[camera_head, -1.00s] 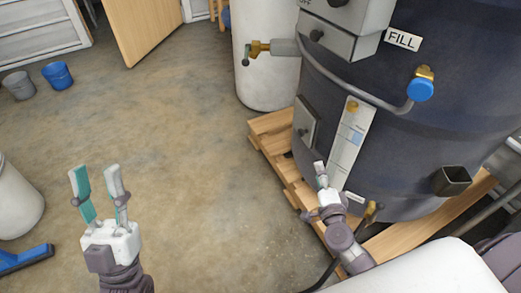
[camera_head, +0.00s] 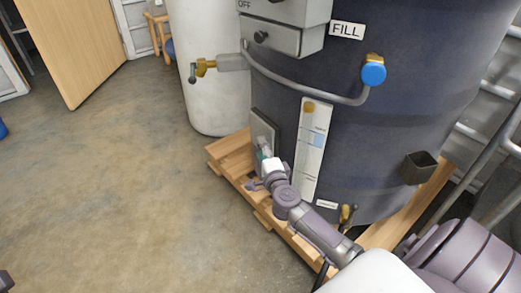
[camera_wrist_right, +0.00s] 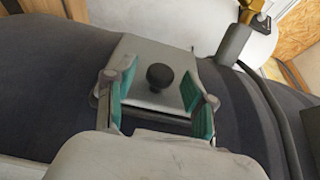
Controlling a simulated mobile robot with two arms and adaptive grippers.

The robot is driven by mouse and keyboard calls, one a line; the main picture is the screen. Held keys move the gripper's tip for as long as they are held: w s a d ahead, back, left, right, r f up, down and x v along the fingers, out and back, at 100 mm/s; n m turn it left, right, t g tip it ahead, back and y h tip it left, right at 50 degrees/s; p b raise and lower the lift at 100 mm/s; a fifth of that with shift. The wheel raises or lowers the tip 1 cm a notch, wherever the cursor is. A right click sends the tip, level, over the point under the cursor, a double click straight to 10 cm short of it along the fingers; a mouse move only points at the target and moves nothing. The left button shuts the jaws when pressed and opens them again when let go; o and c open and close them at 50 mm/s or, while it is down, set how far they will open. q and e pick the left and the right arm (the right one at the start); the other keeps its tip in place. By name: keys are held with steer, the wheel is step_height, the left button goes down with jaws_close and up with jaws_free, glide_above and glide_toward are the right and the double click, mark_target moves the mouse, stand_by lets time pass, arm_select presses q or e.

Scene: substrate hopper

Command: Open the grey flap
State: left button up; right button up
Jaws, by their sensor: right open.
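The grey flap (camera_head: 266,128) is a flat square plate low on the dark hopper (camera_head: 420,90). In the right wrist view the flap (camera_wrist_right: 146,56) shows a round black knob (camera_wrist_right: 160,76) and looks shut against the hopper wall. My right gripper (camera_head: 264,150) is at the flap's lower part. In the right wrist view my right gripper (camera_wrist_right: 160,92) is open, with its teal-padded fingers on either side of the knob and apart from it. The head view hides the knob behind the gripper. My left gripper's fingers are not in view.
A grey box (camera_head: 285,35) and a curved pipe (camera_head: 310,93) sit above the flap. A gauge panel (camera_head: 311,150) is just to its right. A wooden pallet (camera_head: 232,150) lies under the hopper. A white tank (camera_head: 215,105) stands behind left.

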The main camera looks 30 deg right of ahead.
steer(key=shift+x, duration=0.95)
jaws_close()
